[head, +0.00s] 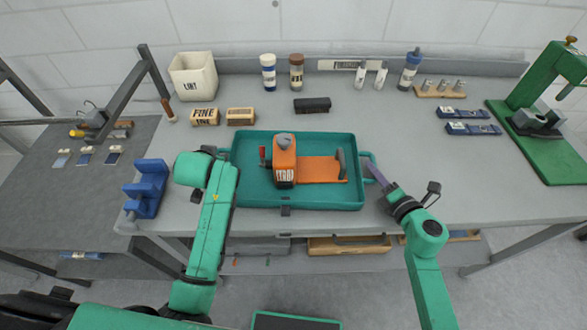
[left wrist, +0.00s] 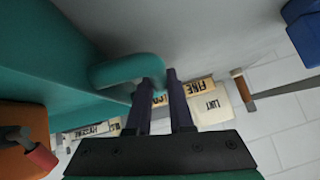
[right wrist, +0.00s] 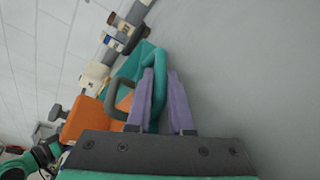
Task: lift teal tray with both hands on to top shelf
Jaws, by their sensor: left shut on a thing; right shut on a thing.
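The teal tray (head: 325,199) lies in the middle of the grey workbench, with an orange tool (head: 318,168) inside it. In the right wrist view my right gripper (right wrist: 164,85) is shut on the tray's right handle (right wrist: 158,62). In the head view my right gripper (head: 376,178) is at the tray's right side, and my left arm hides most of the left gripper.
Behind the tray stand a white bin (head: 193,76), wooden blocks marked FINE, a black block (head: 312,105) and several bottles. A blue holder (head: 147,188) is left of my left arm. A green press (head: 545,110) stands right. A lower shelf (head: 350,262) lies under the bench.

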